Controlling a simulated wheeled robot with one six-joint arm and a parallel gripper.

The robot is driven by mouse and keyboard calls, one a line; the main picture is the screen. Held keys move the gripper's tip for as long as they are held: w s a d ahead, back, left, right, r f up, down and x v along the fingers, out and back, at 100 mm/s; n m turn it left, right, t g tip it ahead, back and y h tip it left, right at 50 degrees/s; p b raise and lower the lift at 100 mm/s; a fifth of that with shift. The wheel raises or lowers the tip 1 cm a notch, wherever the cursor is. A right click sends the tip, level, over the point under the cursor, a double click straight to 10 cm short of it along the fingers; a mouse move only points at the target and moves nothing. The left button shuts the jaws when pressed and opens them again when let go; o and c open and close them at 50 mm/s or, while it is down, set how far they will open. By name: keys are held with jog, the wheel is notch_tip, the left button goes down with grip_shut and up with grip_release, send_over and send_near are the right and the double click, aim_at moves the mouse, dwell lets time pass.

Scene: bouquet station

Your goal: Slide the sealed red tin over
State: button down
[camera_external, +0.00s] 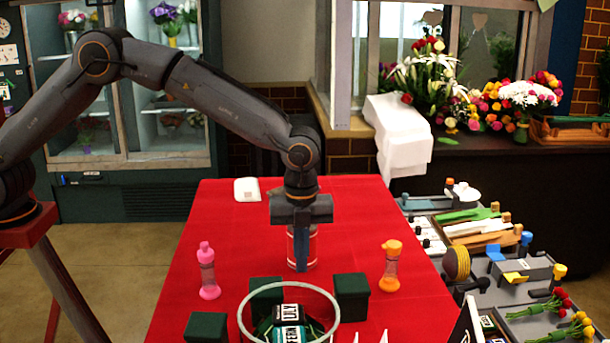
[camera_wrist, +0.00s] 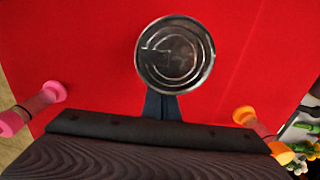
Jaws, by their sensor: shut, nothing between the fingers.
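The red tin (camera_external: 311,249) stands upright on the red-covered table (camera_external: 220,225). It is partly hidden behind my gripper (camera_external: 302,268) in the external view. In the wrist view its round metal lid (camera_wrist: 175,55) shows from above, closed. My gripper points down with its fingers shut and nothing between them. In the wrist view the fingertips (camera_wrist: 162,103) are right at the near edge of the tin. I cannot tell whether they touch it.
A pink bottle (camera_external: 208,272) stands left of the tin and an orange bottle (camera_external: 391,266) right of it. Dark green boxes (camera_external: 352,297) and a clear round container (camera_external: 244,318) stand nearer the camera. A white object (camera_external: 247,190) lies at the back. Cloth beyond the tin is mostly clear.

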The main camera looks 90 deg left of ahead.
jog(key=shift+a, duration=0.25)
jog(key=a+b, duration=0.1)
jog(key=a, duration=1.9)
jog(key=shift+a+b, duration=0.2)
jog(key=shift+b, duration=0.1)
jog(key=shift+d, duration=0.15)
